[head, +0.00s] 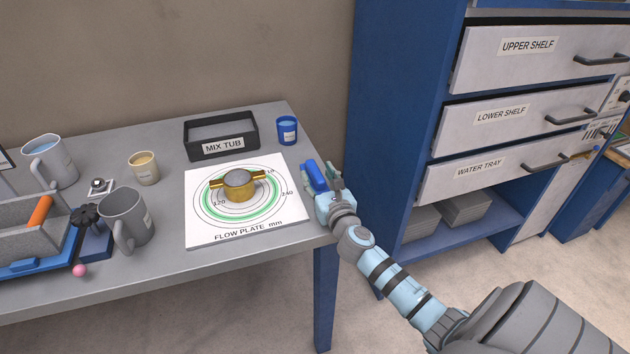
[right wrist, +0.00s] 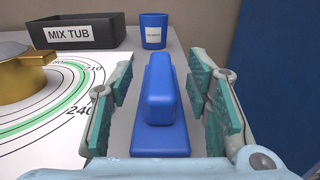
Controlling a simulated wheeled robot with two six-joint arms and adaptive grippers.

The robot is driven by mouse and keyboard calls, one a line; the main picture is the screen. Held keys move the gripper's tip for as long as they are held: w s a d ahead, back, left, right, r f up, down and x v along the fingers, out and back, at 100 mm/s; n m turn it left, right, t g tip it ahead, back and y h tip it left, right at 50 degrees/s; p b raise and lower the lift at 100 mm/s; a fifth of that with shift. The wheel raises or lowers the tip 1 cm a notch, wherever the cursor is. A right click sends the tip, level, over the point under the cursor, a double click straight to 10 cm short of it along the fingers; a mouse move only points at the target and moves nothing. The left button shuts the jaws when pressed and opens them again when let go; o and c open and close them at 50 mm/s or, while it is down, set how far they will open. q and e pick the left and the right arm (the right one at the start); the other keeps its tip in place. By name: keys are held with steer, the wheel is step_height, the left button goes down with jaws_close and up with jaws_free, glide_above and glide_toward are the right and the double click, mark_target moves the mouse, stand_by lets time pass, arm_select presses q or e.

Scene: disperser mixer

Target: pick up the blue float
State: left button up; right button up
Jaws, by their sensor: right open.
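The blue float (head: 314,176) is a blue block with a raised grip on a flat base. It lies on the table's right end, beside the flow plate. In the right wrist view the float (right wrist: 158,95) lies between the two teal-padded fingers of my right gripper (right wrist: 163,110), with gaps on both sides. The gripper is open and does not touch the float's grip. In the head view my right gripper (head: 325,185) is at the table's right edge, partly covering the float. My left gripper is not in view.
The flow plate (head: 203,228) with a brass ring mould (head: 238,184) lies to the left. The mix tub (head: 221,133) and a blue cup (head: 287,130) stand behind. Grey mugs (head: 126,219) are further left. A blue drawer cabinet (head: 395,120) stands at the right.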

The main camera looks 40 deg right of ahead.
steer(key=shift+w+d, duration=0.1)
steer(key=shift+w, duration=0.25)
jaws_close()
